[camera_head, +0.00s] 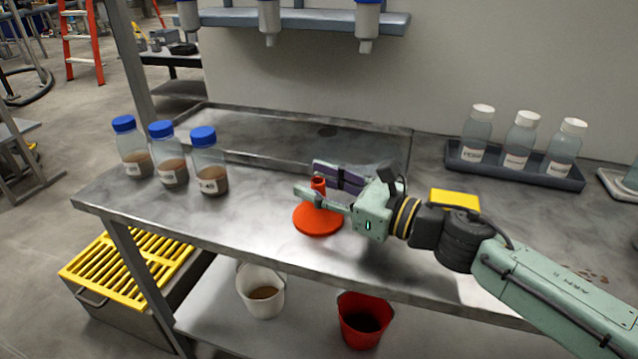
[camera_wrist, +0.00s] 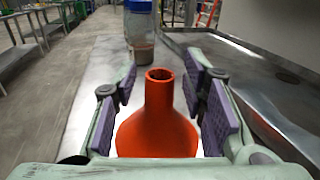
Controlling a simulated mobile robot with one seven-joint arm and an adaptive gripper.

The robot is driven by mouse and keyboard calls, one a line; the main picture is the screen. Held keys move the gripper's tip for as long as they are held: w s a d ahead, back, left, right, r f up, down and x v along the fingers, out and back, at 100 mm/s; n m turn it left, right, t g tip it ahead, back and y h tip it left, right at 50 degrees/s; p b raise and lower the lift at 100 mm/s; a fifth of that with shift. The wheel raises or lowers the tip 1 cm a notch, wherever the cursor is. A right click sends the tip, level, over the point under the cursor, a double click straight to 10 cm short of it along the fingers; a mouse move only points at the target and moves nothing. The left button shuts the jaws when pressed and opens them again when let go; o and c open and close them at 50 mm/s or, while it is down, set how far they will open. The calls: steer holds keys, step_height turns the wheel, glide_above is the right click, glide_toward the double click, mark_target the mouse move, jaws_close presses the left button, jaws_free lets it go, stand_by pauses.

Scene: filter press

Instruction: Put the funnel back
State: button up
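The red-orange funnel (camera_head: 318,219) stands upside down on the metal bench, wide mouth down and narrow spout up. It also shows in the wrist view (camera_wrist: 157,125). My gripper (camera_head: 318,187) is at the spout's height, with its fingers on either side of it. In the wrist view my open gripper (camera_wrist: 165,92) has purple pads apart from the funnel, with a gap on both sides of the spout.
Several blue-capped bottles of brown liquid (camera_head: 172,170) stand on the left of the bench. A dark tray (camera_head: 512,172) with white-capped bottles is at the right. A yellow block (camera_head: 455,199) lies behind my wrist. Filter units hang from a shelf (camera_head: 305,20) above.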

steer(key=shift+r, duration=0.1)
steer(key=shift+d+r+p, duration=0.1)
steer(key=shift+p, duration=0.2)
steer(key=b+v, duration=0.3)
steer(key=v, duration=0.9)
